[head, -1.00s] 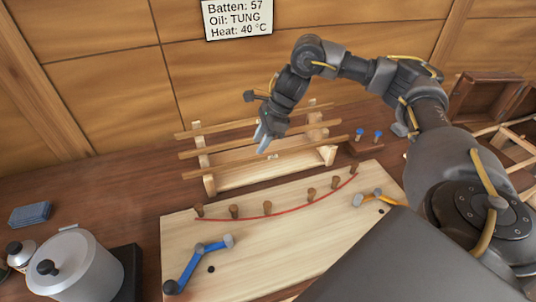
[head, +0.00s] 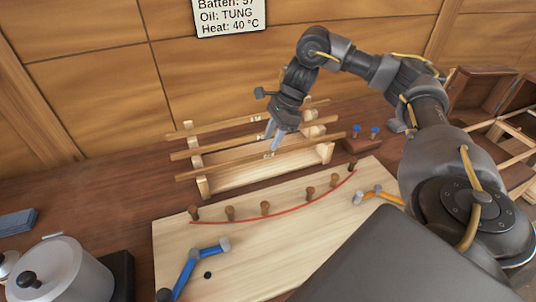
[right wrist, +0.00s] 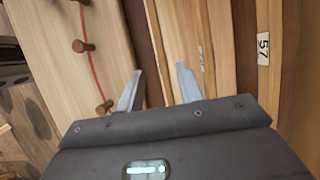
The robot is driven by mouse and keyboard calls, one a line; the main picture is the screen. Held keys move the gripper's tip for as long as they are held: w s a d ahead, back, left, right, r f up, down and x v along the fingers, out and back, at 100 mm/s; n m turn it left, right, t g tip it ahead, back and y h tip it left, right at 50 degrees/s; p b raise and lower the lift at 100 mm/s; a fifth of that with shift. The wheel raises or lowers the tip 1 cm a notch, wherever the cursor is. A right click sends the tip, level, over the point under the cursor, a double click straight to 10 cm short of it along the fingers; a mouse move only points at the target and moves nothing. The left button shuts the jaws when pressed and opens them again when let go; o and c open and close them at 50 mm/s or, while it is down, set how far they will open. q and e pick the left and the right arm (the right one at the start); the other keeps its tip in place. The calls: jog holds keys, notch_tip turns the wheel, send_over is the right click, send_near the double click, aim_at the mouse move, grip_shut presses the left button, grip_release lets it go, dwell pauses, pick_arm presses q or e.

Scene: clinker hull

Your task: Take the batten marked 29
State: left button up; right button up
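Three long wooden battens lie across a pale wooden rack (head: 203,188) at the back of the bench. The front batten (head: 225,167) carries a small pale tag too small to read in the head view. My right gripper (head: 272,140) is over the rack, fingers pointing down near the front and middle battens. In the right wrist view its two fingers (right wrist: 160,88) are apart, with nothing clearly held. My left gripper is not in view.
A pale board (head: 290,240) in front of the rack holds several brown pegs, a red curved line and a blue jointed piece (head: 190,268). A metal pot (head: 62,275) stands at left. Wooden boxes stand at right.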

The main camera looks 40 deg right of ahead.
aim_at(265, 152)
jog(key=x, duration=0.1)
jog(key=p+x, duration=0.1)
jog(key=x, duration=0.2)
jog(key=shift+w+a+p, duration=0.15)
jog(key=shift+w+p, duration=0.1)
jog(key=shift+p, duration=0.05)
jog(key=shift+a+f, duration=0.15)
jog(key=shift+f, duration=0.3)
grip_shut()
